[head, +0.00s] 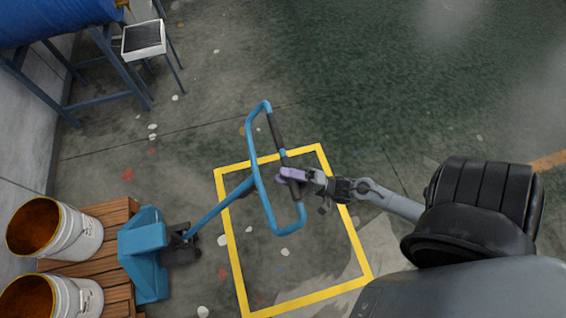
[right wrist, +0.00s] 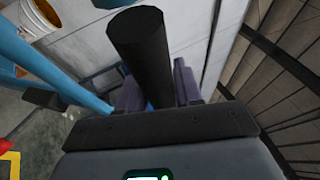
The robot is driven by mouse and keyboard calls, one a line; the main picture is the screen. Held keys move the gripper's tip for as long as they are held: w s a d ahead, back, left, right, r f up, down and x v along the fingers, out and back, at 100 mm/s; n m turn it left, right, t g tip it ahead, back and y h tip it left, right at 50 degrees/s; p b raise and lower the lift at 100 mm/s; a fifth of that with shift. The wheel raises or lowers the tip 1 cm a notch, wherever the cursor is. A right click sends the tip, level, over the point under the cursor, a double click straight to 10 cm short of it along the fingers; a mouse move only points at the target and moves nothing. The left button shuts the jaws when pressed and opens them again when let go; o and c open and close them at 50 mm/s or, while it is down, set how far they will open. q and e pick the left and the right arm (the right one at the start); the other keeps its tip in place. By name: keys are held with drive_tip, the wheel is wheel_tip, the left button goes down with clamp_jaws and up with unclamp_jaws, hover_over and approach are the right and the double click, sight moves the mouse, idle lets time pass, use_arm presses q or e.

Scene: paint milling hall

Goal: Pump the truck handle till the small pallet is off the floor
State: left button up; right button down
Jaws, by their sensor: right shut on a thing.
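The blue pallet truck (head: 144,250) stands at lower left, its body against the small wooden pallet (head: 92,270). The truck handle (head: 217,208), a blue bar ending in a wide loop with black grips, slants up and right from the truck. My right gripper (head: 289,175), with purple fingers, is shut on the crossbar of the loop, near its middle. In the right wrist view a black grip (right wrist: 142,45) stands between the purple fingers (right wrist: 158,88). The pallet's underside is hidden, so I cannot tell its gap to the floor. My left gripper is out of view.
Two white buckets with rusty-brown insides (head: 75,243) (head: 68,297) stand on the pallet. A yellow square (head: 232,258) is marked on the floor under the handle. The upper right floor is clear.

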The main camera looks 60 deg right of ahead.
drive_tip(key=c, duration=1.1)
unclamp_jaws()
drive_tip(key=shift+s+d+f, duration=0.1)
drive_tip(key=shift+d+f, duration=0.05)
drive_tip(key=shift+f, duration=0.05)
drive_tip(key=shift+o, duration=1.2)
drive_tip(key=shift+w+a, duration=0.2)
drive_tip(key=shift+s+d+f, duration=0.15)
drive_tip(key=shift+f, duration=0.05)
drive_tip(key=shift+w+a, duration=0.2)
drive_tip(key=shift+s, duration=0.1)
